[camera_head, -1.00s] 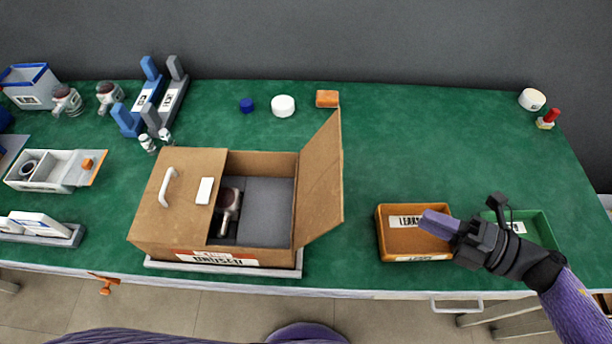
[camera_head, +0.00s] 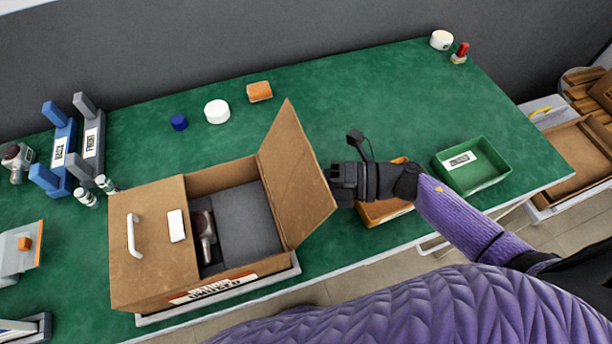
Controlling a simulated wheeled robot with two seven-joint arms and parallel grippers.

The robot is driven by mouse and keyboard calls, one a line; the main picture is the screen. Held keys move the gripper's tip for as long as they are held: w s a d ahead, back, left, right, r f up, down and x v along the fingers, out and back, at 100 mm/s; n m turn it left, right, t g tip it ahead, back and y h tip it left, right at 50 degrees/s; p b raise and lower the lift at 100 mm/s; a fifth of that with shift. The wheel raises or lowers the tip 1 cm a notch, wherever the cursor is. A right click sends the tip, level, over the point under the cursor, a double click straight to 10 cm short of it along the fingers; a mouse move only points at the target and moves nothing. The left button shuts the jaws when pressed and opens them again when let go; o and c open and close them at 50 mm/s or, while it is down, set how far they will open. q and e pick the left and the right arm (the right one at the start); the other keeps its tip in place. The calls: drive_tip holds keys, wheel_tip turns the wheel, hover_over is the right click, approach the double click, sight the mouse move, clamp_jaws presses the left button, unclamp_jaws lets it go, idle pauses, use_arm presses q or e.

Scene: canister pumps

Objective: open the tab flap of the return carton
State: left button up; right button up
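The return carton (camera_head: 150,240) is a brown cardboard box on a pale tray at the front of the green table. Its left flap (camera_head: 155,225), with a white handle and a white patch, lies flat over the left part. Its right flap (camera_head: 296,175) stands up, leaning outward to the right. Inside are a dark-and-metal pump part (camera_head: 205,232) and a grey foam block (camera_head: 245,222). My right gripper (camera_head: 338,183) is just right of the raised flap, above the orange tray; whether it touches the flap is unclear, and its fingers are hard to make out. My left gripper is out of view.
The orange tray (camera_head: 378,213) is partly hidden under my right arm. A green tray (camera_head: 472,165) stands right of it. A white round cap (camera_head: 217,111), a blue cap (camera_head: 179,122) and an orange block (camera_head: 259,91) lie behind the carton. Blue and grey racks (camera_head: 75,145) stand at left.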

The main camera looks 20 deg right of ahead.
clamp_jaws()
idle(1.4)
